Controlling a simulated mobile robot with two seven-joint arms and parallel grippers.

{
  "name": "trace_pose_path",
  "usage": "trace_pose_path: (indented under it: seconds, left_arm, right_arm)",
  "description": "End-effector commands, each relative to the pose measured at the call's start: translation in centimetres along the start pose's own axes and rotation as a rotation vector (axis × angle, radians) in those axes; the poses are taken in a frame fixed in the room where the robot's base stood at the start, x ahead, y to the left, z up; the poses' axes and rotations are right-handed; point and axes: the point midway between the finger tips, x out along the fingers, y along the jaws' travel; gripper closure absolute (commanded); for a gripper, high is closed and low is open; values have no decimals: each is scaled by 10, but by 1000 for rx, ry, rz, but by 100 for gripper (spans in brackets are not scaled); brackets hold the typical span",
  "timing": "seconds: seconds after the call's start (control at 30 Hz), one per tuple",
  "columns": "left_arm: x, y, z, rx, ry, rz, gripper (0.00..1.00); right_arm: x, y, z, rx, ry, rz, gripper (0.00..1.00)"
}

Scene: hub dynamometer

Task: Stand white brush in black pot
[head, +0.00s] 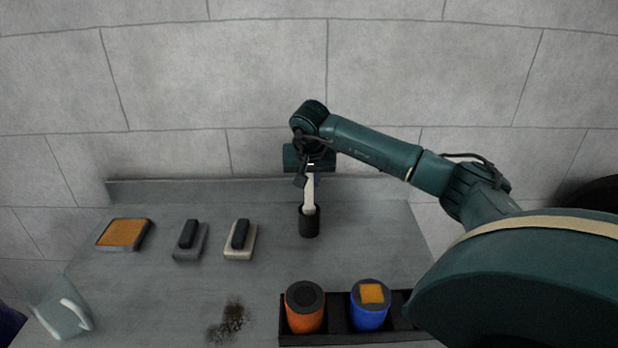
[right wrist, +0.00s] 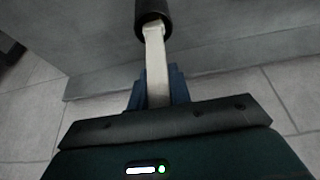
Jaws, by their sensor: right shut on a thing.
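The white brush (head: 309,194) is upright in the head view, its lower end inside the mouth of the black pot (head: 309,225). My right gripper (head: 313,178) is above the pot and shut on the upper part of the brush. In the right wrist view the brush (right wrist: 156,65) runs from between the blue fingers (right wrist: 157,90) to the black pot (right wrist: 152,14). The brush's lower end is hidden inside the pot, so I cannot tell whether it touches the bottom. My left gripper is not in view.
A black tray (head: 338,339) at the front holds an orange can (head: 304,318) and a blue can (head: 368,316). An orange-topped pad (head: 122,233) and two handled blocks (head: 190,241) (head: 240,240) lie left. A clear jug (head: 62,313) and a dark debris patch (head: 230,322) are nearer.

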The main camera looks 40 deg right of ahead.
Motion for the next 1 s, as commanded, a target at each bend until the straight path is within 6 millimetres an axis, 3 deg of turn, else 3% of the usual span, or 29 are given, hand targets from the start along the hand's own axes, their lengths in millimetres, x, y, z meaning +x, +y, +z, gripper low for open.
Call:
trace_pose_path:
  seconds: [0.07,0.1,0.37,0.73,1.0]
  left_arm:
    - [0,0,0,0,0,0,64]
    - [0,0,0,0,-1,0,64]
    - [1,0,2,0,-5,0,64]
    - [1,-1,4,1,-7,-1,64]
    - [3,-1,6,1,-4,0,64]
  right_arm:
    - [0,0,0,0,0,0,100]
    - [0,0,0,0,0,0,77]
    - [0,0,0,0,0,0,56]
    - [-9,0,-1,-1,2,-1,55]
    - [-64,0,-1,-1,6,-3,55]
